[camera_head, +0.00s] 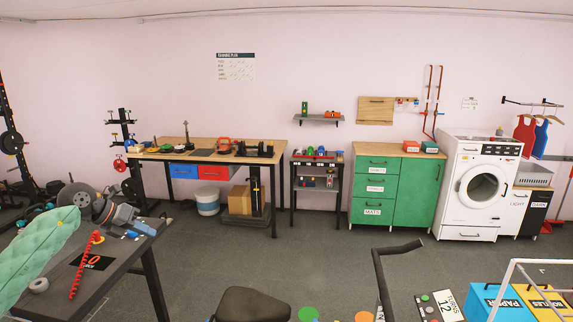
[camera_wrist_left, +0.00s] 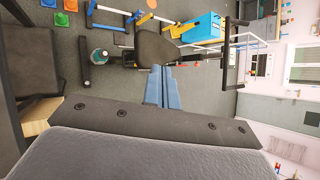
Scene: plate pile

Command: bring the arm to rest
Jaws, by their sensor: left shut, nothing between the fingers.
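My left gripper (camera_head: 146,228) is at the left of the head view, above the far right part of a dark table (camera_head: 118,262). Its blue fingers are shut with nothing between them. In the left wrist view the closed fingers (camera_wrist_left: 161,72) point up the picture, with open floor and a dark seat (camera_wrist_left: 157,47) beyond them. My right gripper is in neither view.
A red coil (camera_head: 84,265) and a grey ring (camera_head: 38,285) are on the dark table. A workbench (camera_head: 215,157), a green cabinet (camera_head: 412,190) and a white washer (camera_head: 482,184) line the back wall. Grey floor (camera_head: 260,258) lies clear in the middle.

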